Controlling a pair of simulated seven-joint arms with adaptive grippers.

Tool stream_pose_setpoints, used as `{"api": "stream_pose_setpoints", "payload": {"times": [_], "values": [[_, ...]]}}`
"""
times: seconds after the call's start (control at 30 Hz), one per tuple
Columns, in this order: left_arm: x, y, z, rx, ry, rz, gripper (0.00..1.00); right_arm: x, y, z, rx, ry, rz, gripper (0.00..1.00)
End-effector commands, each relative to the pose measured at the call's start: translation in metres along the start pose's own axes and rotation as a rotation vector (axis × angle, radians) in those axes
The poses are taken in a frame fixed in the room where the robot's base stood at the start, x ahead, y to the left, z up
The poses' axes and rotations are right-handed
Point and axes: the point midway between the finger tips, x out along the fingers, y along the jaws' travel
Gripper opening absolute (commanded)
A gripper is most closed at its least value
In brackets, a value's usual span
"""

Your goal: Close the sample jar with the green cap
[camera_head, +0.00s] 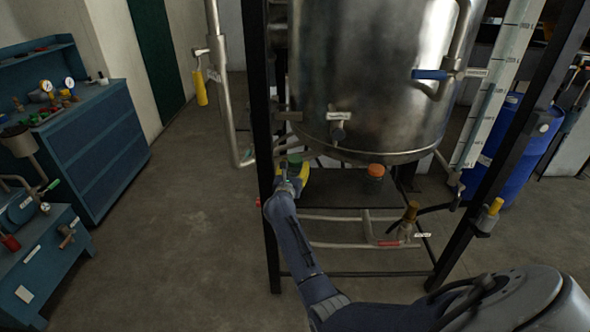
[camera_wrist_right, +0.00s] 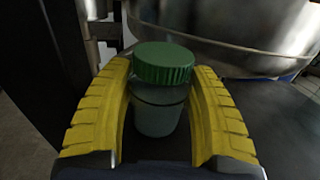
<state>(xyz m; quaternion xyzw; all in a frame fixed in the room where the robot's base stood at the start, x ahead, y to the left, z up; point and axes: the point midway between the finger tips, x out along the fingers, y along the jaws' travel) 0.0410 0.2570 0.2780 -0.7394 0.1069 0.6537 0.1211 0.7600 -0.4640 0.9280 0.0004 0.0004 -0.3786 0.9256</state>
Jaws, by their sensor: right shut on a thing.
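The green cap (camera_wrist_right: 163,62) is round with a ribbed edge. It sits between the yellow fingertips of my right gripper (camera_wrist_right: 163,72), which is shut on it. The sample jar (camera_wrist_right: 156,115) is a pale, see-through cup directly below the cap, between the fingers. A dark ring shows near its top; I cannot tell whether the cap touches the rim. In the head view the cap (camera_head: 295,158) is a small green spot at my right gripper (camera_head: 294,170), at the left end of a dark shelf. The jar is hidden there. My left gripper is not in view.
The dark shelf (camera_head: 335,188) lies under a large steel vessel (camera_head: 370,75). A black frame post (camera_head: 264,120) rises close to the left of my gripper. The shelf is bare between gripper and orange cap.

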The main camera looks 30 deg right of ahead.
Motion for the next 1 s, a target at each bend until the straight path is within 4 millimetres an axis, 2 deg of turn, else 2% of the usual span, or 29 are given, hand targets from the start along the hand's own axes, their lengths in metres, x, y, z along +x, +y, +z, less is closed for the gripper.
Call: {"api": "stream_pose_setpoints", "payload": {"times": [0.23,0.7,1.0], "values": [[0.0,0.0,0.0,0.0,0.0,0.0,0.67,0.0,0.001,0.029,0.005,-0.004,0.0,0.17],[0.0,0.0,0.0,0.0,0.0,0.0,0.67,0.0,0.0,0.139,0.003,-0.006,0.0,0.17],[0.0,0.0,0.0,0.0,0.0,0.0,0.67,0.0,0.0,0.182,0.002,-0.004,0.0,0.17]]}}
